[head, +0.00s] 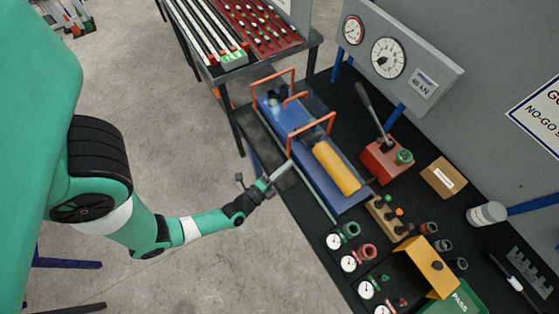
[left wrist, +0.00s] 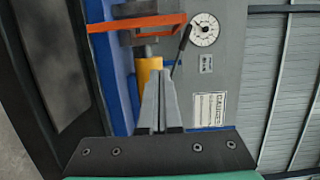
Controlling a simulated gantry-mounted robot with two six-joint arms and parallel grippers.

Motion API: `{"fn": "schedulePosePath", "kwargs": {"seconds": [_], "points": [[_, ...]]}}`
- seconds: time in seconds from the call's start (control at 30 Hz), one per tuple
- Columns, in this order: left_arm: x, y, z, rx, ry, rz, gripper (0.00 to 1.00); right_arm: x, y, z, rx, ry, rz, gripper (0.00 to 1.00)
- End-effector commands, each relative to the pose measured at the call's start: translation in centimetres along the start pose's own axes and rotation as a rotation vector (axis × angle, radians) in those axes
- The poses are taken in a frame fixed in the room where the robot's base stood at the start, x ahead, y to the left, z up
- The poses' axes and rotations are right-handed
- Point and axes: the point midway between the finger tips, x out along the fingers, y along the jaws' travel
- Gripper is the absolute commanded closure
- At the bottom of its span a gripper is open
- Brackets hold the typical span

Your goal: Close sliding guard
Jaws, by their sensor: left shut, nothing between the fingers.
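The sliding guard (head: 313,128) shows as orange hoop frames over a blue test rig (head: 326,178). The guard's frames stand over the back and middle of the rig. A yellow cylinder (head: 337,169) lies uncovered on the rig's front part. My left gripper (head: 289,164) is shut and empty, at the rig's left side close to the near orange frame. In the left wrist view, the shut fingers (left wrist: 161,90) point toward the orange frame (left wrist: 135,23), with the yellow cylinder (left wrist: 148,68) partly hidden behind them. I cannot tell whether the fingertips touch the frame. My right gripper is out of view.
A red hand pump (head: 383,160) with a lever stands right of the rig. A gauge panel (head: 400,60) rises behind. Small gauges, rings and a yellow box (head: 428,265) crowd the bench's front. A rack of bars (head: 235,35) stands beyond. The floor at left is open.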

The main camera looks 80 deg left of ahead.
Motion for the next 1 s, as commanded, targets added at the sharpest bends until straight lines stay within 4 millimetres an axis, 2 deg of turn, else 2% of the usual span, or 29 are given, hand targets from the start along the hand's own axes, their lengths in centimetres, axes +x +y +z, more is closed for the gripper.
{"fn": "schedulePosePath", "kwargs": {"seconds": [0.03,0.13,0.4,0.87,0.97,1.0], "points": [[-1.6,-0.1,-0.1,0.002,0.007,0.005,1.0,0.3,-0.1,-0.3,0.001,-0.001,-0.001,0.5],[-4.0,-0.1,-0.1,0.003,0.01,0.004,1.0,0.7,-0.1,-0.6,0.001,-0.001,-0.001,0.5],[-5.8,0.0,-0.1,0.0,0.004,0.0,1.0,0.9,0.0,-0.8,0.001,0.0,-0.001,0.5],[-5.9,0.0,0.0,0.0,0.001,-0.001,1.0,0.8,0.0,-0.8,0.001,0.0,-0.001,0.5],[-4.7,-0.8,-0.9,-0.02,0.001,-0.028,1.0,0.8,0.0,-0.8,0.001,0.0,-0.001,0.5],[-3.6,-1.6,-1.8,-0.038,0.002,-0.053,1.0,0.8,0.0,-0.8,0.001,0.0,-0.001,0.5]]}}
